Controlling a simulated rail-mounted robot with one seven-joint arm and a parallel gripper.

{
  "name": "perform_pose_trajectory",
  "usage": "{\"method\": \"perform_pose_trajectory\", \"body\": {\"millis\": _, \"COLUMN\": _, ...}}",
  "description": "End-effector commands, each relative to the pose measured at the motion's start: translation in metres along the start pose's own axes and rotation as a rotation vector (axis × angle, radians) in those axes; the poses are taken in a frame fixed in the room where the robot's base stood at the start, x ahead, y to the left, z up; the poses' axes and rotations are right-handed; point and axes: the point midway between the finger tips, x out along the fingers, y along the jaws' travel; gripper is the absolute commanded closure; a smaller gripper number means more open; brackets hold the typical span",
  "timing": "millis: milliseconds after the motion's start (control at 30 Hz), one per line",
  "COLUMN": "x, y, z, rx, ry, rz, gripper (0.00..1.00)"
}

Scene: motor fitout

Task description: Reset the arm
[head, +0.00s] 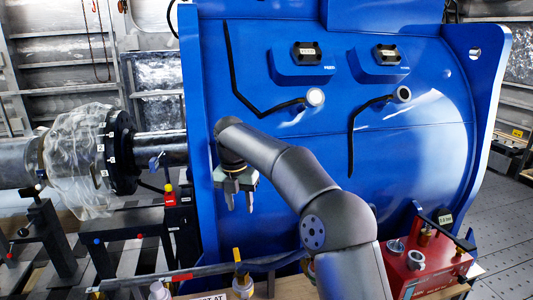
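My arm rises from the bottom of the head view and bends left across the front of the large blue motor housing (430,150). My gripper (241,203) hangs fingers down at the left part of the housing's face. Its two fingers stand apart with a gap between them, and nothing shows in the gap. I cannot tell how far it is from the blue surface behind it.
A shaft (160,148) with a black flange (122,152) and plastic wrap enters from the left. A red pump unit (425,268) stands at lower right. A yellow-topped fitting (240,270) and a white-topped item (159,290) stand on the bench below. Cables hang on the housing.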

Motion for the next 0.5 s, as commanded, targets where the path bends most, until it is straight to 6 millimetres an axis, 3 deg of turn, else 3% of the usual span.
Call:
{"method": "perform_pose_trajectory", "body": {"millis": 67, "x": -0.012, "y": -0.035, "z": -0.021, "rx": 0.268, "ry": -0.031, "rz": -0.024, "gripper": 0.61}}
{"method": "perform_pose_trajectory", "body": {"millis": 233, "x": -0.013, "y": -0.117, "z": -0.072, "rx": 0.912, "ry": -0.069, "rz": -0.037, "gripper": 0.61}}
{"method": "perform_pose_trajectory", "body": {"millis": 367, "x": 0.000, "y": -0.186, "z": -0.123, "rx": 1.446, "ry": -0.078, "rz": -0.022, "gripper": 0.61}}
{"method": "perform_pose_trajectory", "body": {"millis": 500, "x": 0.026, "y": -0.253, "z": -0.190, "rx": 2.037, "ry": -0.050, "rz": 0.008, "gripper": 0.61}}
